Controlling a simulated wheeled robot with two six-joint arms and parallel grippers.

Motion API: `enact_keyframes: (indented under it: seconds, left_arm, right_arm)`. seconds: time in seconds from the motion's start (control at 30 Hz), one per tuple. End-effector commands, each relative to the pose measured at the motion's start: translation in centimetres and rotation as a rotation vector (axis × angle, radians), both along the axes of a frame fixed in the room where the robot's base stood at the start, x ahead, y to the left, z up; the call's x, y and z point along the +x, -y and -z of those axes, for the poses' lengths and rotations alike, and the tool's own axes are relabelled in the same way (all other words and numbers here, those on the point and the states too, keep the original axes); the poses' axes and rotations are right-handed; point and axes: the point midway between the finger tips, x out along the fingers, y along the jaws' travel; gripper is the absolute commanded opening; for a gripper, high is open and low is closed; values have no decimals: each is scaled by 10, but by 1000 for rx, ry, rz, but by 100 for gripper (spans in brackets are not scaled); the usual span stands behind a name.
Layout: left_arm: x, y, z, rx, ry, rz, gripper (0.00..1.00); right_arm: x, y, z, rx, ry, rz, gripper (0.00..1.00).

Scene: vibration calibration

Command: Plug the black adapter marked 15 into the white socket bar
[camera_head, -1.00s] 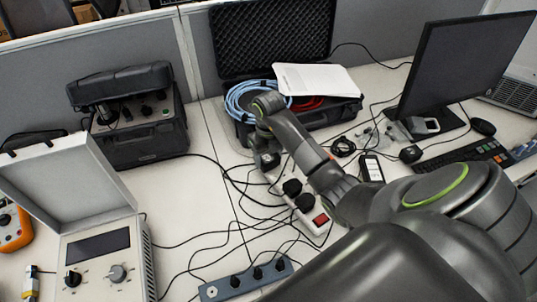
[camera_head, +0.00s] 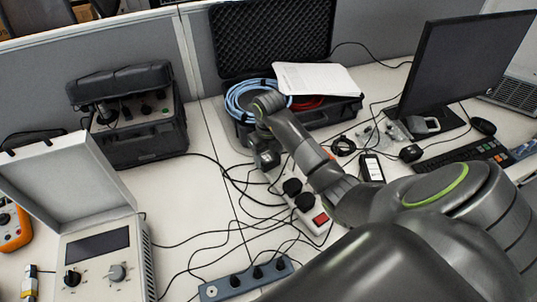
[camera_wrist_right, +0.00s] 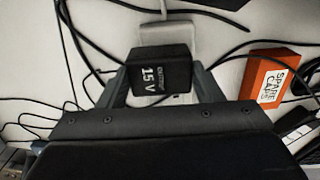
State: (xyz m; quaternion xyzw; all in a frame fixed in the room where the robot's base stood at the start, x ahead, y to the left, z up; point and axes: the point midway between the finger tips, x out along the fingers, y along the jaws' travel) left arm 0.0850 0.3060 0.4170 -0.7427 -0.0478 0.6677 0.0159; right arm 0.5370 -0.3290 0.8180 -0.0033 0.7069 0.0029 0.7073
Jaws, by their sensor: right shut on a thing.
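The black adapter (camera_wrist_right: 160,72), marked 15 V, is held between the two fingers of my right gripper (camera_wrist_right: 163,88) in the right wrist view. In the head view my right gripper (camera_head: 267,160) is at the far end of the white socket bar (camera_head: 324,229), and the adapter is hard to tell apart from it there. In the wrist view the white socket bar (camera_wrist_right: 168,33) runs behind and beneath the adapter. The adapter hides the contact, so I cannot tell whether it is seated. My left gripper is not in view.
Black plugs (camera_head: 292,187) and a red switch (camera_head: 320,218) are on the bar. Loose black cables cross the desk around it. An orange box (camera_wrist_right: 268,76) lies right of the gripper. An open black case (camera_head: 305,117) stands behind, a monitor (camera_head: 466,68) to the right.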

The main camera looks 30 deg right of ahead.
Motion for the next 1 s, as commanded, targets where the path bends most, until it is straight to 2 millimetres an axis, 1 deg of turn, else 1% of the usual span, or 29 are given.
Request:
enact_keyframes:
  seconds: [0.13,0.33,0.37,0.5,0.53,0.83,1.0]
  left_arm:
    - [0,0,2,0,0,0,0]
    - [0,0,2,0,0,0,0]
    - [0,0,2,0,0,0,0]
    - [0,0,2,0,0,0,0]
    - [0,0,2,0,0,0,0]
    - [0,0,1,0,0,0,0]
    - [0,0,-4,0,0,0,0]
  right_arm:
    - [-1,-1,4,3,-5,0,38]
    - [-1,-1,4,3,-5,0,38]
    - [-1,-1,4,3,-5,0,63]
    - [-1,0,3,2,-4,0,82]
    - [-1,0,3,2,-3,0,85]
    - [0,0,2,1,-2,0,85]
    - [0,0,-5,0,-1,0,85]
